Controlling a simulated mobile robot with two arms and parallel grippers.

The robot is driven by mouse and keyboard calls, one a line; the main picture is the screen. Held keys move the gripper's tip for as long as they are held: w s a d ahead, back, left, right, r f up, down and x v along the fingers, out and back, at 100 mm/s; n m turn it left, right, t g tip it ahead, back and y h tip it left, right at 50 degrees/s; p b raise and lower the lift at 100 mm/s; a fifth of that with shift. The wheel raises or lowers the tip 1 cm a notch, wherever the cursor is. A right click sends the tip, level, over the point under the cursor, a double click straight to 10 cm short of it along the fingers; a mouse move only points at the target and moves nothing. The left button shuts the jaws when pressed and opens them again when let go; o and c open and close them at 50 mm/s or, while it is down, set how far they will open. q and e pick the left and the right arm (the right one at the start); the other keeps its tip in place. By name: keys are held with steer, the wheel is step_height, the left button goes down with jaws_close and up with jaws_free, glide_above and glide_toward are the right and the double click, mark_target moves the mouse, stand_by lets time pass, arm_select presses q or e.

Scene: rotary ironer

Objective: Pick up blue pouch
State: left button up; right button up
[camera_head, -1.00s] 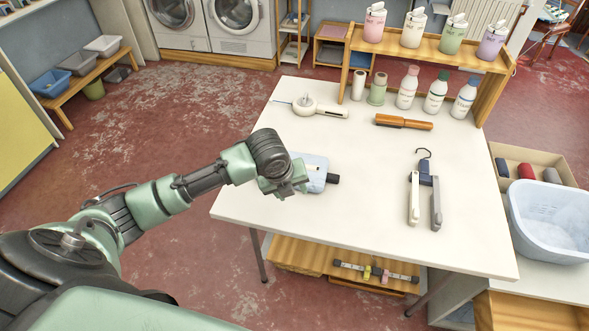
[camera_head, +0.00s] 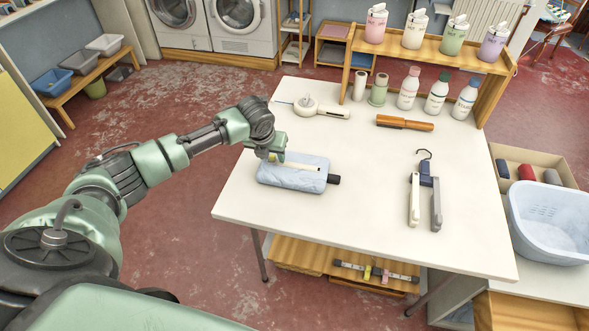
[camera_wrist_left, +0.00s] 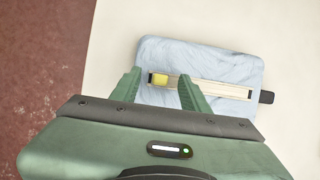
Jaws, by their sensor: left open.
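The blue pouch (camera_head: 305,183) is a flat, pale blue, rounded rectangle lying on the white table near its left edge. A pale strip with a yellow end runs along its top, and a dark tab sticks out at its right end. It also shows in the left wrist view (camera_wrist_left: 215,68). My left gripper (camera_head: 272,157) is over the pouch's far left corner, open and empty. In the left wrist view its fingers (camera_wrist_left: 158,78) are spread, one at the pouch's left edge and one over the strip. I cannot tell whether they touch it. My right gripper is not in view.
An orange-handled tool (camera_head: 404,123), a white-handled tool (camera_head: 320,109) and a hanger-like clip (camera_head: 425,195) lie on the table. Bottles stand below a wooden shelf (camera_head: 440,47). A pale blue basin (camera_head: 552,220) is at the right. The table's front middle is clear.

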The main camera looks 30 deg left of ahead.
arm_select(q)
steer(key=shift+w+f, duration=0.1)
steer(key=shift+f, duration=0.1)
jaws_close()
stand_by(1.3)
